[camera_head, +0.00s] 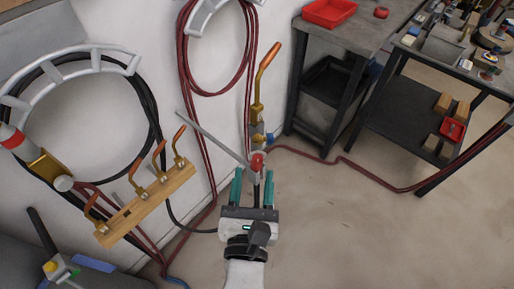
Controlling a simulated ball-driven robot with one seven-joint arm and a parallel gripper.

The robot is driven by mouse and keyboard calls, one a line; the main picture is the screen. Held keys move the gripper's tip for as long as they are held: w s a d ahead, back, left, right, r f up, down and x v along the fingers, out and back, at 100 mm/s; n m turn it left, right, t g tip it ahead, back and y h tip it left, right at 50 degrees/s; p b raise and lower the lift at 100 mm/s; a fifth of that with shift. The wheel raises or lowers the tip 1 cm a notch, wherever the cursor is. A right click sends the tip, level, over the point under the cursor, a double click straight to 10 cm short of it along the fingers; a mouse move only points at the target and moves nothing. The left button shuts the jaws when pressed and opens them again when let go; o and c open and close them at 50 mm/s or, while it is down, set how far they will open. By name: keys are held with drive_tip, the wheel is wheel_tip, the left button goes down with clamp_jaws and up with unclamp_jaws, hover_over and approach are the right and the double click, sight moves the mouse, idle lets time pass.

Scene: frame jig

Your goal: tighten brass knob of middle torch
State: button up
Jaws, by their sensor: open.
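My gripper (253,178) is open, with its two teal fingers pointing away toward the wall. A thin dark part shows between the fingers; I cannot tell whether they touch it. Just beyond the fingertips is a red and white fitting (257,161). A torch (257,112) with a brass body and a copper neck stands upright behind it, near the wall. A wooden rack (150,207) at left holds several copper tubes (160,158) with brass ends.
Red hoses (187,70) and a black hose (152,95) hang from wall hooks. A red hose (345,160) runs across the floor at right. Dark-legged tables (340,38) stand at upper right, one with a red tray (329,12). The floor at lower right is clear.

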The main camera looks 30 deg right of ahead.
sight(257, 142)
drive_tip(key=x, duration=0.8)
drive_tip(key=shift+c, duration=0.4)
clamp_jaws()
